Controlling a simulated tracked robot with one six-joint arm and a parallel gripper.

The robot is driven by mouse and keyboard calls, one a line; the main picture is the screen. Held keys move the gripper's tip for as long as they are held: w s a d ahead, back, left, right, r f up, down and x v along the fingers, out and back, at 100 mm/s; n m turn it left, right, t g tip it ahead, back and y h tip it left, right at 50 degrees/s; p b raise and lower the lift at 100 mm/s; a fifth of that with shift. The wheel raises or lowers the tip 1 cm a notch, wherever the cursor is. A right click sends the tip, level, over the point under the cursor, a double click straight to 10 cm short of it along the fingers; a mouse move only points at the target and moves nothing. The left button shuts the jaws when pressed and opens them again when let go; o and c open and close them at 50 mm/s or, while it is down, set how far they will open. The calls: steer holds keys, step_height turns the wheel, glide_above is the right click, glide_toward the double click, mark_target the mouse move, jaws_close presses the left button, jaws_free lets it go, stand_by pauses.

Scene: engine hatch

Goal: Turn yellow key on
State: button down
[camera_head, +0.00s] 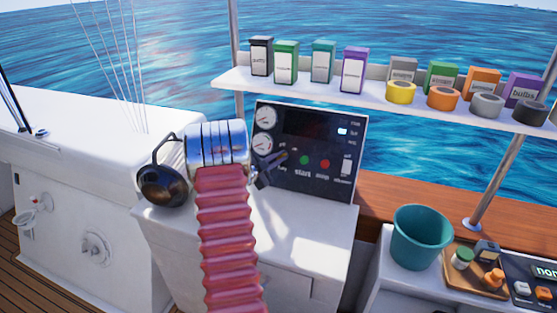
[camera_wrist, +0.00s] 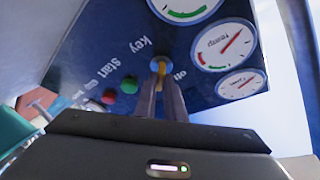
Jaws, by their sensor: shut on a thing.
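The yellow key (camera_wrist: 160,72) sits in the dark blue control panel (camera_wrist: 100,45), between the "on" and "key" labels in the wrist view. My gripper (camera_wrist: 160,85) is shut on the key, its two fingers close together at the panel face. In the head view my gripper (camera_head: 276,162) reaches the left part of the panel (camera_head: 320,185), left of the green button, and mostly hides the key. The key's exact angle is hard to tell.
A green button (camera_head: 304,160) and a red button (camera_head: 324,164) lie right of my gripper. Gauges (camera_head: 264,118) fill the panel's left edge. A shelf (camera_head: 380,100) with boxes and tape rolls runs above; a teal bucket (camera_head: 420,240) stands right.

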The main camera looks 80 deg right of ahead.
steer(key=shift+m+g+y, duration=0.4)
steer(key=shift+m+y, duration=0.2)
steer(key=shift+m, duration=0.9)
steer(key=shift+f, duration=0.1)
steer(key=c, duration=1.8)
jaws_free()
steer(key=shift+c, duration=0.2)
step_height(320, 180, up, 10)
